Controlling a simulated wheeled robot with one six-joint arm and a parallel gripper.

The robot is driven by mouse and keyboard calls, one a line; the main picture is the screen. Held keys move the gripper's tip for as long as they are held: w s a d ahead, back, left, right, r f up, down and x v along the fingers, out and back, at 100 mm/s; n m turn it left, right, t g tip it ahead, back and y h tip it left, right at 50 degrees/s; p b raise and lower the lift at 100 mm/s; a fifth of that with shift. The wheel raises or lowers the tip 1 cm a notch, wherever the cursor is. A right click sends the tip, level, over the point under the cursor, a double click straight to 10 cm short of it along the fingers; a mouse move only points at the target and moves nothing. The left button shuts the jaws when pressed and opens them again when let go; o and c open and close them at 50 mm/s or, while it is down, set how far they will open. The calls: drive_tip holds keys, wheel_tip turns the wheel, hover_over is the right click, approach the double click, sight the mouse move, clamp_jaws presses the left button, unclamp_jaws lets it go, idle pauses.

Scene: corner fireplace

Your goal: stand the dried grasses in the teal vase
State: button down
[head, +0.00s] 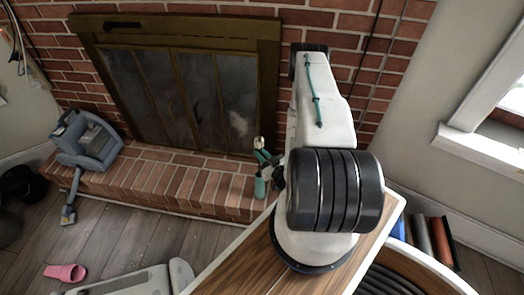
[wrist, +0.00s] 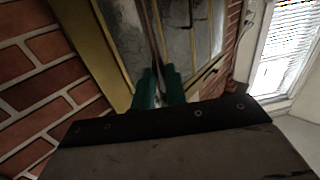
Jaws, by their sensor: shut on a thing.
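My gripper (wrist: 158,88) has green fingers, shut on the thin brownish stems of the dried grasses (wrist: 155,38). In the wrist view the stems run up and away from the fingertips, and their far ends are out of the picture. In the head view my gripper (head: 265,158) is small and partly hidden by my arm, above the right end of the brick hearth. A small teal shape, seemingly the teal vase (head: 260,187), shows just below the gripper. I cannot tell whether the grasses touch it. No vase is clear in the wrist view.
The fireplace doors (head: 175,95) are behind the brick hearth (head: 170,182). A blue-grey appliance (head: 86,140) stands at the hearth's left end. A pink item (head: 65,272) lies on the open floor.

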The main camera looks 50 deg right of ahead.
drive_tip(key=shift+f, duration=2.25)
drive_tip(key=c, duration=1.3)
unclamp_jaws()
drive_tip(key=shift+c, duration=0.2)
